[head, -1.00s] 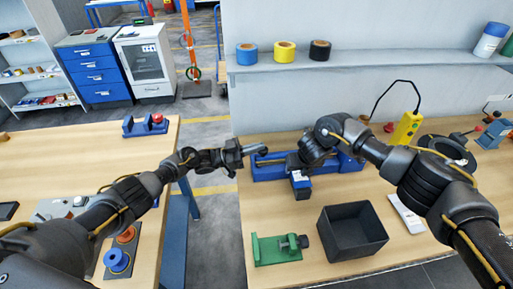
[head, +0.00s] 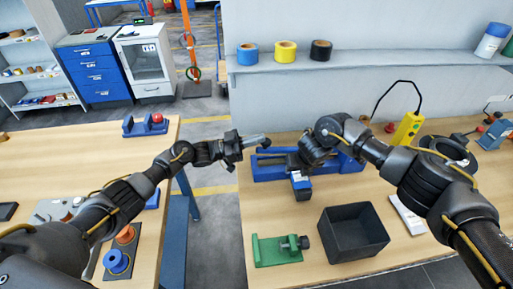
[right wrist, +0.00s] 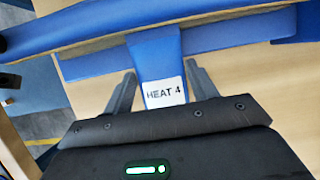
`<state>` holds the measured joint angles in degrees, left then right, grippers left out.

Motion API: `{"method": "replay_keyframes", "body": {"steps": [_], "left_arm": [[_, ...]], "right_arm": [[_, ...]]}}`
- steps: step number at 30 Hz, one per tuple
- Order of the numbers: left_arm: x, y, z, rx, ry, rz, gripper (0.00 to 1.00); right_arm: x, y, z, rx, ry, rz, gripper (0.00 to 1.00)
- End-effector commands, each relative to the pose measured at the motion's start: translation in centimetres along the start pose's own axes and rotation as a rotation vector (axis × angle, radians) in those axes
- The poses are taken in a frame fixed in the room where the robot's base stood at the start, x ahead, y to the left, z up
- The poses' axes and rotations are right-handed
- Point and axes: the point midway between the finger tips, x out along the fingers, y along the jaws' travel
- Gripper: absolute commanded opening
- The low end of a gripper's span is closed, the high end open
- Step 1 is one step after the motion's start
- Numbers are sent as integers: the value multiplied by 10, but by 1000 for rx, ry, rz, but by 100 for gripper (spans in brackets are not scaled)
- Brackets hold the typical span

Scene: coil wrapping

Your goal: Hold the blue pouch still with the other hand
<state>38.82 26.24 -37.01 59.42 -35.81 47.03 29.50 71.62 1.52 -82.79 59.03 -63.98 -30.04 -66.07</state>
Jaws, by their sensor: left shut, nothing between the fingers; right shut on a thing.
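The blue piece with a white label reading HEAT 4 (right wrist: 155,62), which I take for the blue pouch, lies between the fingers of my right gripper (right wrist: 153,88) in the right wrist view. In the head view it shows as a small blue block with a pale label (head: 300,182) against the front of a long blue holder (head: 268,172). My right gripper (head: 300,163) is shut on it from above; its fingertips are mostly hidden in the head view. My left gripper (head: 258,141) is shut and empty, left of the right gripper, above the holder's left end, apart from the pouch.
A dark open box (head: 352,233) and a green clamp-like fixture (head: 278,250) stand at the front of the bench. A yellow device (head: 407,128) and a black reel (head: 448,150) are at the right. A floor gap separates the left table (head: 60,165).

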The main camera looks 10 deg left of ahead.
Motion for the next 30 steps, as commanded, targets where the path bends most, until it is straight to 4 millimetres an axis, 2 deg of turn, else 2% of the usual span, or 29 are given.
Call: {"method": "replay_keyframes", "body": {"steps": [1,3,12,18,30], "left_arm": [[-20,-1,7,-7,-13,-8,0],[-36,-1,7,-5,-11,-8,0],[-84,-1,6,-2,-5,-5,0],[-96,-1,6,0,-2,-4,0],[-97,-1,5,1,0,-5,0]], "right_arm": [[0,0,-1,0,2,0,35],[0,0,-1,0,2,-1,35],[0,-1,-2,-1,4,-1,35],[1,-1,-2,-1,6,-1,35],[1,-1,-3,-2,7,-2,35]]}}
